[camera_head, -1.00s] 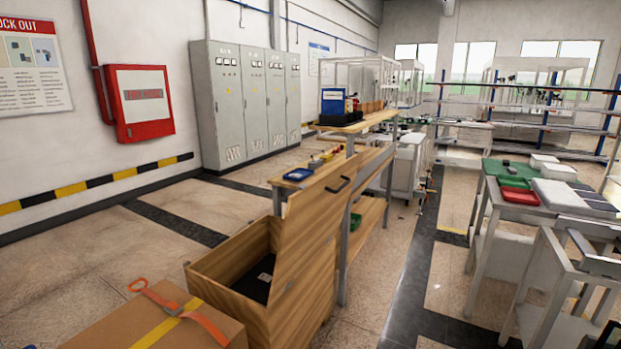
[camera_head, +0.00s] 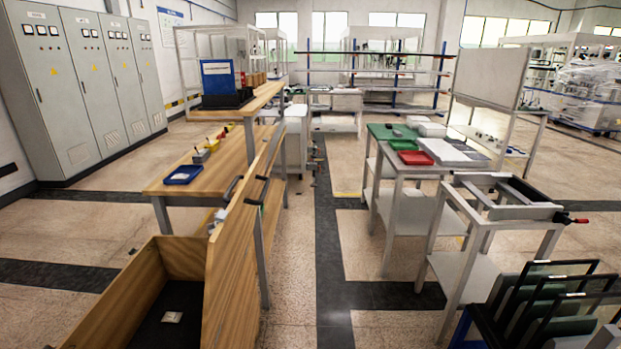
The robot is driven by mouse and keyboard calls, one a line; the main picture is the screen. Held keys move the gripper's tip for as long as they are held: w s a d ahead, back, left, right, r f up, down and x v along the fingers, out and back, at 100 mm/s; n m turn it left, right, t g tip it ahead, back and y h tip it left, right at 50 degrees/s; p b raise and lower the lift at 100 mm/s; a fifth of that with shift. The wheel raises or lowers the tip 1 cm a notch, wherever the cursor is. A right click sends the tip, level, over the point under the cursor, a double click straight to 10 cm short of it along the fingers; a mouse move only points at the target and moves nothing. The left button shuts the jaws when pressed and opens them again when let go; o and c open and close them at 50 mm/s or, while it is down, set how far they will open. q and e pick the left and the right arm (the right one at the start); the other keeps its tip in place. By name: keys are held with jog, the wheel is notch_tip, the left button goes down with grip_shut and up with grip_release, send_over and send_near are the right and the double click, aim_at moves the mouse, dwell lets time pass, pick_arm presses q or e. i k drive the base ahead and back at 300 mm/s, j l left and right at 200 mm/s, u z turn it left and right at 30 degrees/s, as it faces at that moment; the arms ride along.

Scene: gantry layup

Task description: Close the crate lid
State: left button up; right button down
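The wooden crate (camera_head: 120,298) stands at the lower left, cut off by the bottom edge of the view. Its lid (camera_head: 236,262) is open and stands up steeply along the crate's right side. The crate's inside is dark, with a small white label (camera_head: 172,317) at the bottom. Neither of my grippers is in view.
A workbench (camera_head: 215,172) with a blue tray (camera_head: 184,174) stands behind the crate. To the right are a grey table (camera_head: 400,168), a white stand (camera_head: 470,232) and a rack of dark framed panels (camera_head: 550,305). Open floor runs between crate and stand.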

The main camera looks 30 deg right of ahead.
aim_at(229, 243)
jog(key=i+l+z, duration=0.1)
jog(key=i+z, duration=0.15)
jog(key=z, duration=0.15)
jog(key=i+z, duration=0.25)
jog(key=z, duration=0.15)
jog(key=i+z, duration=0.25)
jog(key=z, duration=0.15)
jog(key=i+u, duration=0.3)
jog(key=i+l+u, duration=0.1)
jog(key=u, duration=0.15)
jog(key=i+l+u, duration=0.15)
jog(key=u, duration=0.5)
